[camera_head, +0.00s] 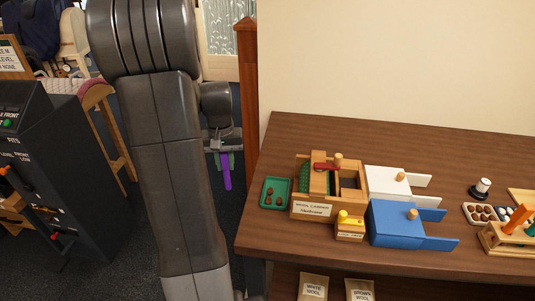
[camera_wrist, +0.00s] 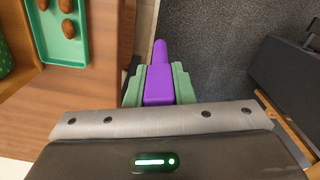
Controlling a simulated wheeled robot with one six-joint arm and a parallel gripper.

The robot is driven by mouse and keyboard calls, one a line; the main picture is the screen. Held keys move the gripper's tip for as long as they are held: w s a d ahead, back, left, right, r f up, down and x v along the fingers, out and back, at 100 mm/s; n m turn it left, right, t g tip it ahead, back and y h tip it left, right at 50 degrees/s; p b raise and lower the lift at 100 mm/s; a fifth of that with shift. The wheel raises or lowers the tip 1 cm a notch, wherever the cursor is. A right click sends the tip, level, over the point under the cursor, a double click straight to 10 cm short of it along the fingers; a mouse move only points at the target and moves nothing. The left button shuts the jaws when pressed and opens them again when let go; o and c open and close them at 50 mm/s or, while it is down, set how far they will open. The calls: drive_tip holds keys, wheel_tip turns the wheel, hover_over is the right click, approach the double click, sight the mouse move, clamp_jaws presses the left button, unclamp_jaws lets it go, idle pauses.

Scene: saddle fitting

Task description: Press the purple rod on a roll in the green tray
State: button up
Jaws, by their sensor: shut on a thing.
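My gripper (camera_wrist: 159,86) is shut on the purple rod (camera_wrist: 159,57), with a green jaw pad on either side of it in the wrist view. In the head view the purple rod (camera_head: 227,172) points downward below my gripper (camera_head: 223,158), left of the table and over the dark floor. The green tray (camera_head: 264,201) lies at the table's left end. It holds several brown rolls (camera_head: 268,191). In the wrist view the green tray (camera_wrist: 83,50) is at the upper left, with brown rolls (camera_wrist: 68,28) in it. The rod is apart from the tray and the rolls.
The wooden table (camera_head: 255,238) has a wooden box (camera_head: 313,209) right of the tray, then a white box (camera_head: 388,181) and a blue box (camera_head: 395,222) with drawers. A brown post (camera_head: 246,90) stands behind the table's left end. A dark machine (camera_head: 60,170) stands at left.

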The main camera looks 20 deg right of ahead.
drive_tip(key=s+d+r+m+b, duration=0.2)
drive_tip(key=s+d+r+m, duration=0.1)
drive_tip(key=s+d+r, duration=0.7)
wheel_tip(320, 180, down, 6)
drive_tip(key=b, duration=0.4)
drive_tip(key=shift+s+a, duration=0.4)
drive_tip(key=shift+s+f+b, duration=0.1)
drive_tip(key=shift+f+b, duration=0.4)
drive_tip(key=shift+f, duration=0.75)
idle(1.4)
wheel_tip(320, 180, up, 7)
drive_tip(key=p, duration=0.6)
drive_tip(key=shift+r+p, duration=0.15)
drive_tip(key=shift+p, duration=0.2)
